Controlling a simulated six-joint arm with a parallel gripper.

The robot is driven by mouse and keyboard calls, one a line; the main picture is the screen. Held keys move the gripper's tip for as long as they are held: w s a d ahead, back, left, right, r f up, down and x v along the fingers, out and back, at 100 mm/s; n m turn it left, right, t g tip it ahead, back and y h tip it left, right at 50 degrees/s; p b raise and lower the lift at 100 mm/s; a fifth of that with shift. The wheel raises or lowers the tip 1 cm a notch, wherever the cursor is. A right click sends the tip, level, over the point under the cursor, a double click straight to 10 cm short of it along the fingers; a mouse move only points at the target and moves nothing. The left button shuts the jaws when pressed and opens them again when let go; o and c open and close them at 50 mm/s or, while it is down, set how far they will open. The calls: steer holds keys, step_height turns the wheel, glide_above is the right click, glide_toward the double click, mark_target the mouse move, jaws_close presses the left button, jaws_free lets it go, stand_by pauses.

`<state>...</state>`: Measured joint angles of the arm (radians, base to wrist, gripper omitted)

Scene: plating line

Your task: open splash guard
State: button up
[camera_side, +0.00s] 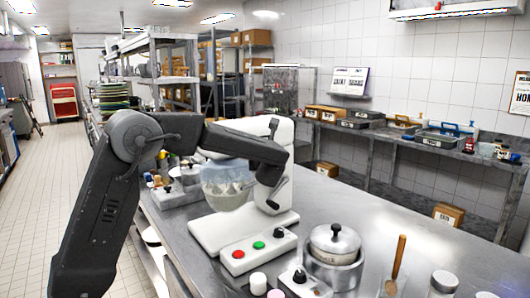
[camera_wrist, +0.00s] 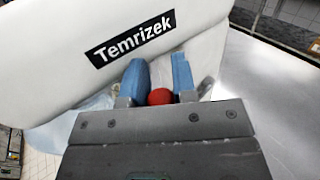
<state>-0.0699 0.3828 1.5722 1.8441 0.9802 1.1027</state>
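The white mixer (camera_side: 257,130) stands on the steel counter, and its head, marked "Temrizek" (camera_wrist: 133,40), fills much of the wrist view. Part of a pale blue translucent surface (camera_wrist: 72,122) shows at lower left in the wrist view. My gripper (camera_wrist: 160,78) is beside the head, its blue fingers apart. A red knob (camera_wrist: 159,97) sits between them, seeming to fill the gap; contact is unclear. In the side view my arm crosses the mixer and the fingertips are not clear.
The mixer base has red and green buttons (camera_side: 248,249). A lidded metal pot (camera_side: 334,245), a small control box (camera_side: 303,284) and a wooden-handled tool (camera_side: 396,265) stand to the right. Clear counter (camera_side: 375,215) lies beyond the pot.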

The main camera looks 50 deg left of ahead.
jaws_close()
steer(key=shift+s+d, duration=0.1)
steer(key=shift+s, duration=0.05)
steer(key=s+d+m+t+h, duration=0.2)
steer(key=s+m+t+h, duration=0.5)
steer(key=h, duration=0.1)
steer(key=shift+d+h, duration=0.2)
steer(key=shift+h, duration=0.1)
steer(key=shift+s, duration=0.15)
stand_by(0.4)
steer(key=shift+o, duration=0.7)
jaws_free()
